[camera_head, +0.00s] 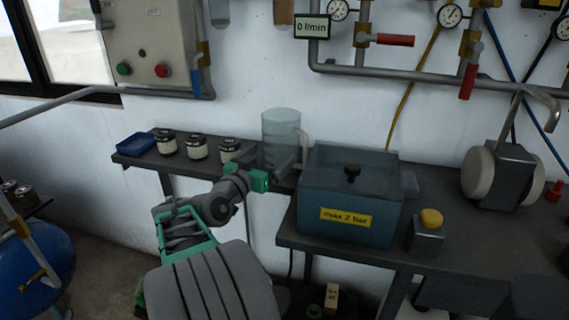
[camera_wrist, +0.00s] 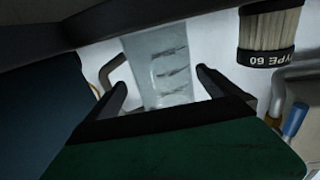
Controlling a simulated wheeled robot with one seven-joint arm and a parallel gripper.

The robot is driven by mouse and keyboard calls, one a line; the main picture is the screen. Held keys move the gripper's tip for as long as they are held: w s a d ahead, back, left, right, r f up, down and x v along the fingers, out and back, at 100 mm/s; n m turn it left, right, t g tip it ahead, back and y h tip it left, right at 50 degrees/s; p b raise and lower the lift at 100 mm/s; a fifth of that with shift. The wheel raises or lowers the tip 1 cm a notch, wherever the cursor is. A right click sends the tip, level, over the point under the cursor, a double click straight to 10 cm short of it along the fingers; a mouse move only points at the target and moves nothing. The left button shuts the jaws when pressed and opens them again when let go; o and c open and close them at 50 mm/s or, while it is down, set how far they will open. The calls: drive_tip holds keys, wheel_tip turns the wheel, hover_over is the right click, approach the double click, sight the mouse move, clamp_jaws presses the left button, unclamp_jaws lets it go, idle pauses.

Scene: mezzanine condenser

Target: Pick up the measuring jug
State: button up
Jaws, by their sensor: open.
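The measuring jug (camera_head: 281,128) is a clear, pale blue-grey vessel with a handle on its right side. It stands upright at the right end of the narrow shelf, against the wall. My gripper (camera_head: 284,164) is in front of the jug's lower part in the head view. In the wrist view the jug (camera_wrist: 158,65) shows dark graduation marks and lies between the two fingers of my open gripper (camera_wrist: 162,82). Its handle is on the left there. I see a gap beside the fingers and cannot tell how deep the jug sits between them. Its base is partly hidden by my gripper.
A blue tank (camera_head: 350,205) labelled "max 2 bar" stands close right of the jug. Several labelled jars (camera_head: 197,147) and a blue tray (camera_head: 136,145) are on the shelf (camera_head: 182,166) to the left. A "TYPE 60" container (camera_wrist: 268,35) shows in the wrist view. Pipes run above.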

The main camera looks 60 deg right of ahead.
drive_tip(key=d, duration=0.6)
drive_tip(key=shift+d+r, duration=0.1)
drive_tip(key=shift+d, duration=0.2)
drive_tip(key=shift+c, duration=0.3)
drive_tip(key=c, duration=1.2)
